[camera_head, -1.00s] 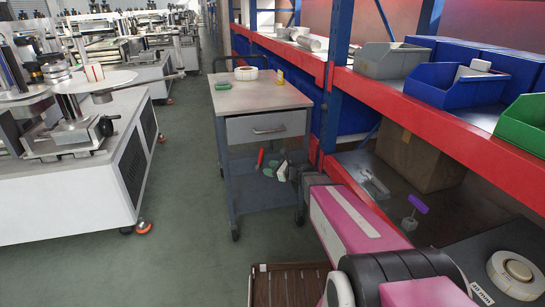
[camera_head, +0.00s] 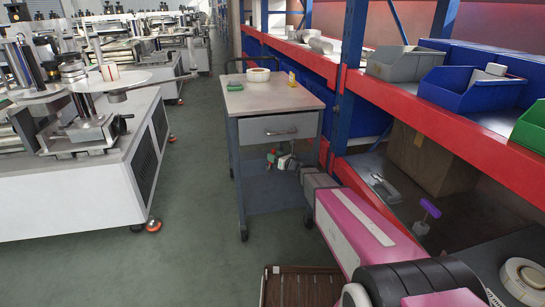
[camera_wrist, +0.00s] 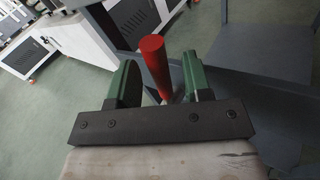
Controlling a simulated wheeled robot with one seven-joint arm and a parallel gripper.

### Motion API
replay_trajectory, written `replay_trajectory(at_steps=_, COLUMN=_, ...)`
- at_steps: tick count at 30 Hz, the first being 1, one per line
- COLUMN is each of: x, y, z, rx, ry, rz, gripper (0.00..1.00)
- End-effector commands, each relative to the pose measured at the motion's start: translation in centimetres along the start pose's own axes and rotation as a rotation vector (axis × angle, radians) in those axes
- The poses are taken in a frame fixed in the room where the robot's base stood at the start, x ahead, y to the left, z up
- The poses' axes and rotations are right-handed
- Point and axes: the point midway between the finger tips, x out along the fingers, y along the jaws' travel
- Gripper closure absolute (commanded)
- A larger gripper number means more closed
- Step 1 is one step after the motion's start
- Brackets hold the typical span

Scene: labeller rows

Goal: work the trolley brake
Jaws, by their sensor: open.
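The trolley (camera_head: 270,97) stands on the floor in the middle of the head view, with a grey drawer front and a lower shelf. A red lever handle (camera_head: 271,157), the likely brake, shows small below the drawer. In the wrist view the red handle (camera_wrist: 153,60) leans up between the two green fingers. My gripper (camera_wrist: 160,82) is open, with one finger on each side of the handle; I cannot tell whether either touches it. In the head view my gripper (camera_head: 279,161) is small and partly covers the lever. The lever's lower end is hidden.
A tape roll (camera_head: 258,75) and a green object (camera_head: 235,87) lie on the trolley top. Blue and red racking (camera_head: 345,100) with bins stands close on the right. A white labeller machine (camera_head: 85,185) stands at left. The green floor between is clear.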

Motion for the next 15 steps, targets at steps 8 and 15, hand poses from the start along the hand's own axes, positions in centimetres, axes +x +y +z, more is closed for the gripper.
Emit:
replay_trajectory(at_steps=8, x=1.52, y=0.04, z=0.02, rx=-0.001, ry=0.000, rz=0.000, gripper=0.55)
replay_trajectory(at_steps=15, x=1.49, y=0.05, z=0.02, rx=-0.001, ry=0.000, rz=0.000, gripper=0.61)
